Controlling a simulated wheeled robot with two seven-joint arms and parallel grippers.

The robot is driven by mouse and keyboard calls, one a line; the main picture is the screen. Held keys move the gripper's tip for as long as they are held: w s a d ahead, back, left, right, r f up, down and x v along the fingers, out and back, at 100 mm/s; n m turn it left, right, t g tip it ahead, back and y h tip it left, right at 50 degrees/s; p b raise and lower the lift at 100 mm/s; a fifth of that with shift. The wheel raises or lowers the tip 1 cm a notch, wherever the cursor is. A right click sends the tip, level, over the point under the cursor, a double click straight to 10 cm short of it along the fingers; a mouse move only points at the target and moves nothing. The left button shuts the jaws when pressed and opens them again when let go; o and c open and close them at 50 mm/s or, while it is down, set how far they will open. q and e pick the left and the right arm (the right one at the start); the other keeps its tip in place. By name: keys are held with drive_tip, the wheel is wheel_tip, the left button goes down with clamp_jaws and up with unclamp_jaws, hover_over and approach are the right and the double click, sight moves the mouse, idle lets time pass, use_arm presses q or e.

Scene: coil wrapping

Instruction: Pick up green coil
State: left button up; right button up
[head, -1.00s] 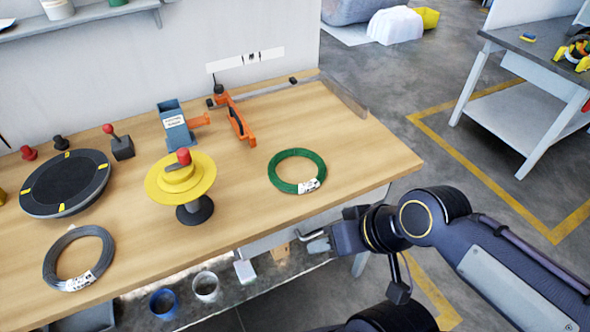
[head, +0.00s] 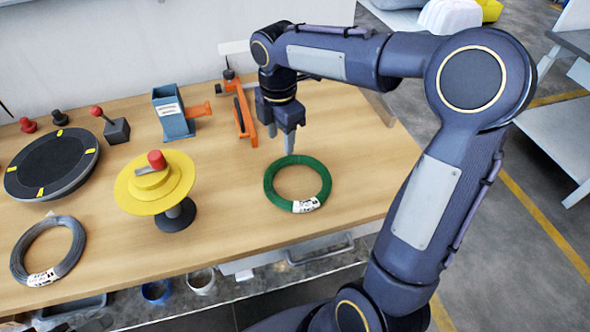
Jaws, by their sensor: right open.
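The green coil (head: 268,195) lies flat on the wooden table, right of the yellow spool stand, with a white label on its front right part. My right gripper (head: 289,147) points down from above, over the far rim of the coil. It is open and holds nothing; its fingers line up one behind the other in this view. Whether the fingertips touch the coil cannot be told. My left gripper is not in view.
A grey coil (head: 22,253) lies at the left front. A yellow spool stand (head: 130,193), a black turntable (head: 50,165), a blue-grey holder (head: 172,118) and an orange tool (head: 240,122) stand on the table (head: 220,225). The table is clear in front of the green coil.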

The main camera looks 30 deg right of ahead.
sight(279, 161)
drive_tip(key=shift+w+f, duration=0.25)
drive_tip(key=shift+f, duration=0.1)
wheel_tip(279, 161, down, 7)
drive_tip(key=shift+a+f, duration=0.1)
drive_tip(key=shift+a, duration=0.05)
clamp_jaws()
